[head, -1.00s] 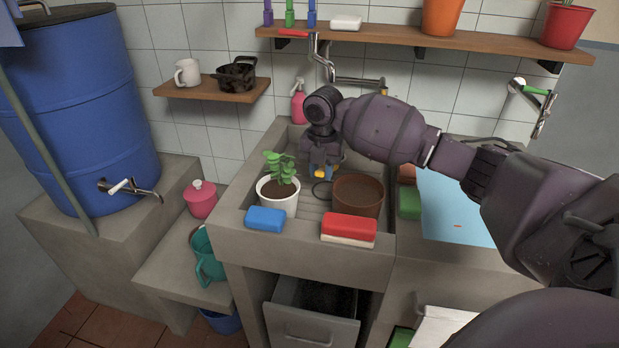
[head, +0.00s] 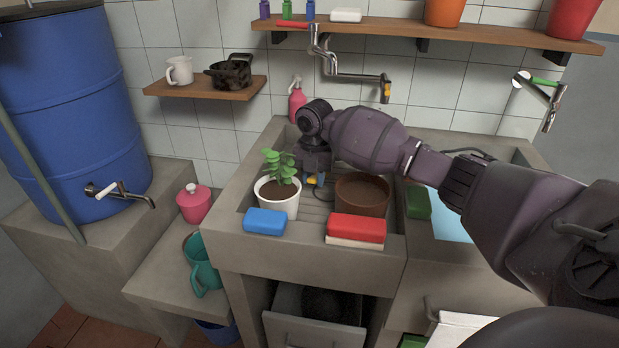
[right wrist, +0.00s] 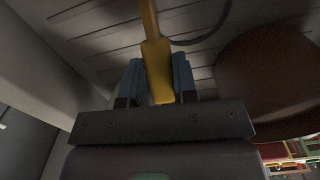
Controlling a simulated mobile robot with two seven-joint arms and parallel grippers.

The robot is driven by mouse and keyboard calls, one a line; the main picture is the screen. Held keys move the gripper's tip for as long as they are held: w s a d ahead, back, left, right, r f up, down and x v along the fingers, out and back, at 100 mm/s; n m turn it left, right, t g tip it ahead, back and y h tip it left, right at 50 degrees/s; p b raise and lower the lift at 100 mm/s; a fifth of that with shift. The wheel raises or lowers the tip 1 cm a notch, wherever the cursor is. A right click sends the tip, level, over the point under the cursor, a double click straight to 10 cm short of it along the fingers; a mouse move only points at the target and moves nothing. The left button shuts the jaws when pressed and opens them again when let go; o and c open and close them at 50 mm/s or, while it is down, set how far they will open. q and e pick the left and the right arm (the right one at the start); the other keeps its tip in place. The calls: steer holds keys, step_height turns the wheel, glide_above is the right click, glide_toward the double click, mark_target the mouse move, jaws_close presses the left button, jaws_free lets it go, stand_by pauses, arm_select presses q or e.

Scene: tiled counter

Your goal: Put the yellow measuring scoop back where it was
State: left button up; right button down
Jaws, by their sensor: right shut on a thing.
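My right gripper (head: 316,176) reaches down behind the plant pots on the ribbed left part of the counter. In the right wrist view its fingers (right wrist: 157,82) are shut on the yellow handle of the measuring scoop (right wrist: 151,55). In the head view only a small yellow-orange bit of the scoop (head: 313,182) shows below the gripper. The scoop's far end is out of the wrist frame, and whether it touches the ribbed surface cannot be told. My left gripper is not in view.
A white pot with a plant (head: 278,198) and a brown soil-filled pot (head: 361,196) stand close on either side. A blue sponge (head: 265,221) and a red block (head: 356,228) lie on the front rim. A pink spray bottle (head: 297,104) stands behind, below the tap (head: 350,76).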

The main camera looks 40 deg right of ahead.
steer(key=shift+w+d+f, duration=0.15)
steer(key=shift+w+f, duration=0.25)
steer(key=shift+w, duration=0.2)
steer(key=shift+w+f, duration=0.25)
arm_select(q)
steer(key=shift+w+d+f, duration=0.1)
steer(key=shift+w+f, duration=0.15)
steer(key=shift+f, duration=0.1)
arm_select(e)
steer(key=shift+d+r, duration=0.1)
steer(key=shift+d, duration=0.05)
steer(key=c, duration=0.9)
jaws_free()
steer(key=shift+f+b, duration=0.3)
steer(key=shift+b, duration=0.15)
arm_select(q)
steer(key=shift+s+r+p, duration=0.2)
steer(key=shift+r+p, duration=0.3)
steer(key=shift+p, duration=0.5)
arm_select(e)
step_height(320, 180, up, 8)
steer(key=shift+w+f, duration=0.15)
steer(key=shift+w, duration=0.1)
